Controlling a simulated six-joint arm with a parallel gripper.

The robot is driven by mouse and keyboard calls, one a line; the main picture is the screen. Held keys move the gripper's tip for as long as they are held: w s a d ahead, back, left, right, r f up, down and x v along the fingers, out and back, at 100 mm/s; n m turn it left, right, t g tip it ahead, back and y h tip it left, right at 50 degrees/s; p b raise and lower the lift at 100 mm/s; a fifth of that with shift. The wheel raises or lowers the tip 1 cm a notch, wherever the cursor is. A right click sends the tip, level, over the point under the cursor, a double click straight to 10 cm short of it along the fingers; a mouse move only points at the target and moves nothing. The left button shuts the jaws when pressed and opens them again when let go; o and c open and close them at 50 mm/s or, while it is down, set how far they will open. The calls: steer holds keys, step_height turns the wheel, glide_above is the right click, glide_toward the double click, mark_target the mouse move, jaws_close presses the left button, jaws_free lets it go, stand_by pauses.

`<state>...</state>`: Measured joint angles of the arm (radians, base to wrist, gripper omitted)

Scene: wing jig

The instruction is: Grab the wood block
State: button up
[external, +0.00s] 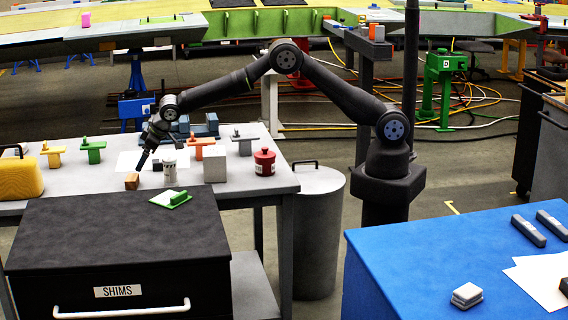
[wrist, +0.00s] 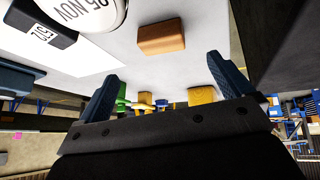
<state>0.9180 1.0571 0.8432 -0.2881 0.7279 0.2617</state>
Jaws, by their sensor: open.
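The wood block (external: 132,181) is a small brown block on the grey table, near its front edge. In the wrist view the wood block (wrist: 161,37) lies ahead of my fingertips, roughly between their lines and apart from them. My gripper (external: 144,160) is just above and to the right of the block in the external view. In the wrist view my gripper (wrist: 160,80) is open, with its two blue-grey fingers wide apart and nothing between them.
A white labelled can (external: 170,173) stands close right of the block. A yellow case (external: 20,177) is at the left. The black shims cabinet (external: 115,225) stands in front of the grey table (external: 262,186).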

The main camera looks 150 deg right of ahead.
mark_target(133, 177)
steer(key=shift+w+x, duration=0.1)
steer(key=shift+x, duration=2.3)
steer(key=shift+w+x, duration=0.15)
steer(key=shift+x, duration=2.3)
steer(key=shift+c, duration=0.3)
steer(key=shift+r, duration=0.1)
steer(key=c, duration=1)
